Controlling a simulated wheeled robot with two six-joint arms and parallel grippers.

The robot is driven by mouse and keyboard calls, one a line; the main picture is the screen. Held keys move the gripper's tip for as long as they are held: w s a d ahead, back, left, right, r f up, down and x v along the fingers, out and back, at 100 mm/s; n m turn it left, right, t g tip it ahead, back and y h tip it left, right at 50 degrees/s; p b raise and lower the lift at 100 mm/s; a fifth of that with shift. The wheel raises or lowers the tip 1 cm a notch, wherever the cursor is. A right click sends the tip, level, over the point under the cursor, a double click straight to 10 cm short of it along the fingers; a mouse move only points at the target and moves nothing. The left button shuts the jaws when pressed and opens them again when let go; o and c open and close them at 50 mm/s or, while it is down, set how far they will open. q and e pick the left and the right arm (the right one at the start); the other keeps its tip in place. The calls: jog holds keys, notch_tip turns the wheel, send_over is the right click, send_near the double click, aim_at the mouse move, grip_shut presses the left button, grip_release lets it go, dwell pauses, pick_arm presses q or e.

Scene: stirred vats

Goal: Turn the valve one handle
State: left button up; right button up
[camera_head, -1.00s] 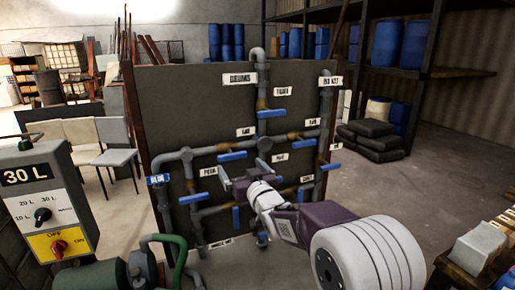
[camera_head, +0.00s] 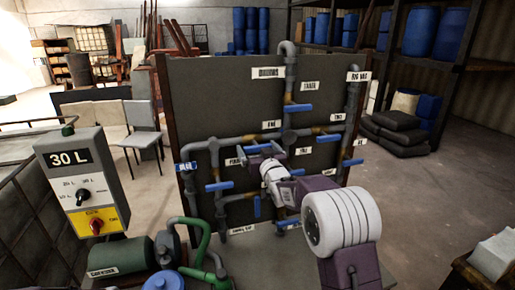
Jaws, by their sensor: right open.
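The label that seems to read ONE (camera_head: 271,125) is on the upper middle of the dark pipe panel (camera_head: 225,85). A blue lever handle (camera_head: 258,148) sits below it on the grey pipes, partly close to my gripper in the picture. My right gripper (camera_head: 262,161) is open, in front of the panel and just below that handle. I cannot tell whether it touches the handle or a pipe. My right arm hides the lower right of the panel. My left gripper is out of view.
Other blue handles stand near, at the top (camera_head: 298,108), to the right (camera_head: 328,137) and lower left (camera_head: 219,186). A control box (camera_head: 82,180) reading 30 L and a green pump (camera_head: 122,257) are at the left. Open floor lies to the right.

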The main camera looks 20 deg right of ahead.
jog(key=c, duration=1.1)
jog(key=shift+f+m+b, duration=0.1)
jog(key=shift+m+b, duration=0.5)
jog(key=shift+m, duration=0.6)
jog(key=m, duration=0.2)
jog(key=shift+m+b, duration=0.3)
jog(key=shift+b, duration=0.1)
jog(key=m, duration=0.2)
jog(key=shift+m, duration=0.4)
jog(key=m, duration=0.3)
jog(key=shift+m+b, duration=0.3)
jog(key=shift+b, duration=0.05)
jog(key=m, duration=0.6)
jog(key=shift+m, duration=0.4)
